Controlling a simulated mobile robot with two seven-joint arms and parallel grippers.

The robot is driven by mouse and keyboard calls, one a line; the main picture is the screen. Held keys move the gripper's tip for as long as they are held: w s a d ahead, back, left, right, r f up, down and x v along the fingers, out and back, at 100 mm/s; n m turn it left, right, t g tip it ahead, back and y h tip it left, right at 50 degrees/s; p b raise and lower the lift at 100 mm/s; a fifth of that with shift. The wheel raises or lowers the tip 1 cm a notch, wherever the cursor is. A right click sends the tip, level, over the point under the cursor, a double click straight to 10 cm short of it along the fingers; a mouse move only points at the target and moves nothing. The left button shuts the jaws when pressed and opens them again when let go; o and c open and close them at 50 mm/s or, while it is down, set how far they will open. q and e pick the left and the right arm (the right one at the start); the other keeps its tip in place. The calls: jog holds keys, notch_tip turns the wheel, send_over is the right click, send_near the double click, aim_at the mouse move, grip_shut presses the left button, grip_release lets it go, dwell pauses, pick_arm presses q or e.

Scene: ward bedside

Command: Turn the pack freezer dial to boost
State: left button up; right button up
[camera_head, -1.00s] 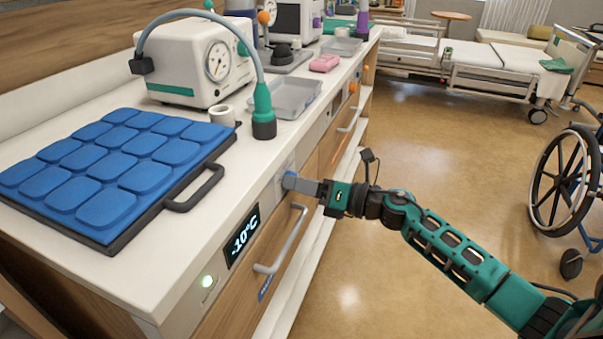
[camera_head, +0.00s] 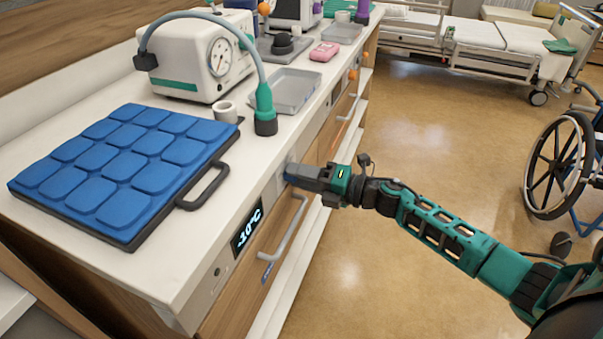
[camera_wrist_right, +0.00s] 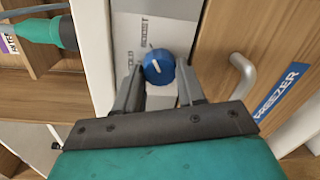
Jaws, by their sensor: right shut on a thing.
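The blue freezer dial (camera_wrist_right: 158,67) with a white pointer mark sits on a pale panel in the right wrist view. The lettering beside it seems to read COLD and BOOST; the pointer is short, and I cannot tell exactly which label it meets. My right gripper (camera_wrist_right: 160,85) is shut on the dial, one finger on each side. In the head view, my right gripper (camera_head: 300,173) reaches the counter's front panel and hides most of the dial. The freezer display (camera_head: 246,229) reads about -10°C. My left gripper is not in view.
A drawer handle (camera_head: 285,232) sticks out below the display; the FREEZER label (camera_wrist_right: 283,92) is beside it. A blue padded pack (camera_head: 125,165) with a black handle lies on the counter (camera_head: 200,240). A wheelchair (camera_head: 560,165) stands right. Floor between is clear.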

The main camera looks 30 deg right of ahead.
dwell(0.3)
jog(key=o, duration=0.8)
jog(key=shift+c, duration=0.2)
jog(key=o, duration=0.3)
jog(key=v, duration=1.3)
jog(key=shift+w, duration=0.1)
